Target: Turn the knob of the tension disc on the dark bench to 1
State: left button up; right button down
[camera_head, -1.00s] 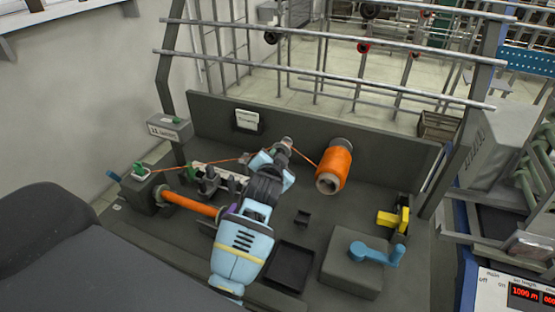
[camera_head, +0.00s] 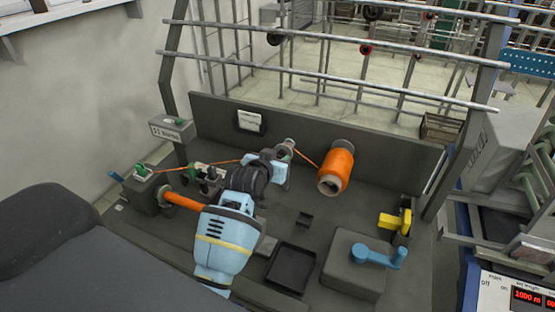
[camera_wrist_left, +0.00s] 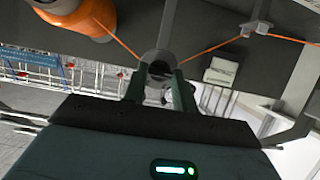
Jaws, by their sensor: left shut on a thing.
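The tension disc (camera_head: 289,143) is a small grey round part at the back of the dark bench (camera_head: 330,219), with orange thread passing it. My left gripper (camera_head: 283,158) reaches it from the front left and hides much of its knob. In the left wrist view, the two fingers of my left gripper (camera_wrist_left: 159,88) stand on either side of the grey round knob (camera_wrist_left: 157,64) and are shut on it. Any scale or mark on the knob is too small to read. My right gripper is not in view.
An orange thread cone (camera_head: 337,168) stands right of the disc. An orange bobbin (camera_head: 185,203) lies at left. A black tray (camera_head: 291,268), a blue crank on a block (camera_head: 378,255) and a yellow part (camera_head: 394,221) are at the front and right. Metal rails cross behind the bench.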

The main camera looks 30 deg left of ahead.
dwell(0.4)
pick_arm(q)
jog(key=o, duration=1)
jog(key=v, duration=0.7)
jog(key=shift+s+r, duration=0.2)
jog(key=shift+s, duration=0.2)
jog(key=shift+f, duration=0.1)
